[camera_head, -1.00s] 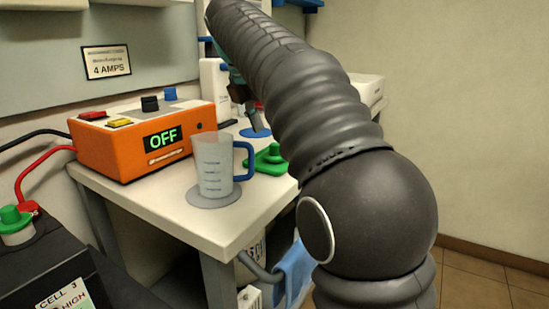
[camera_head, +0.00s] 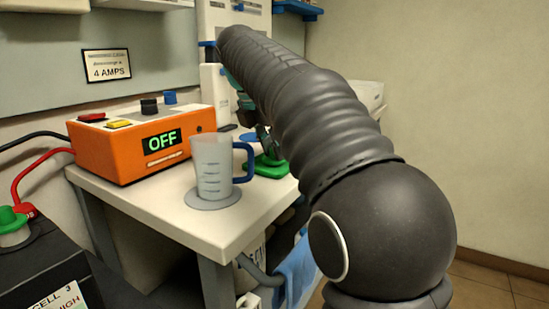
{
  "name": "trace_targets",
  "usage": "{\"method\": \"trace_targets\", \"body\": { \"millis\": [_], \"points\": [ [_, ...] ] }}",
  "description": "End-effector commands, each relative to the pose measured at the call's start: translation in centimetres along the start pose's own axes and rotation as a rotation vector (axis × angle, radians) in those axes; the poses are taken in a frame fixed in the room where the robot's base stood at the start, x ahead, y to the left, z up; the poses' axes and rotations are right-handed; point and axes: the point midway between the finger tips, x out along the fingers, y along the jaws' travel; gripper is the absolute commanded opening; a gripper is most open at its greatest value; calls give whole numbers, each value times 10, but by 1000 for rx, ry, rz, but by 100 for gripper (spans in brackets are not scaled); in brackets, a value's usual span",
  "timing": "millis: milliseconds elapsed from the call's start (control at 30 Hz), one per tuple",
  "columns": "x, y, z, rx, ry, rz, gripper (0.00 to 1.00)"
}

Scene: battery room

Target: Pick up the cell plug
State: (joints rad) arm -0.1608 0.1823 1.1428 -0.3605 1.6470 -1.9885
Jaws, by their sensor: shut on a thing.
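The green cell plug (camera_head: 268,168) is on the white table behind the measuring jug, with its wide base in view. My gripper (camera_head: 265,142) points down at it and is shut on its upper part, which the fingers and my arm partly hide. The base appears to be at table height; I cannot tell whether it touches the table. Another green plug (camera_head: 11,220) sits on the battery top (camera_head: 40,258) at the left edge.
The clear measuring jug (camera_head: 211,165) with a blue handle stands on a grey disc, close left of the plug. The orange charger (camera_head: 140,150) reads OFF. White bottles stand behind. The table's front (camera_head: 215,222) is bare.

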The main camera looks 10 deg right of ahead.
Motion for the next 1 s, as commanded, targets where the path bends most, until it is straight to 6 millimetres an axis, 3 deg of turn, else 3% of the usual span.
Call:
{"method": "trace_targets", "body": {
  "millis": [367,633,1000],
  "points": [
    [-5,1,2,-1,1,-1,6],
    [-41,2,17,1,0,1,6],
    [-72,-66,43,4,-1,0,6]
  ]
}}
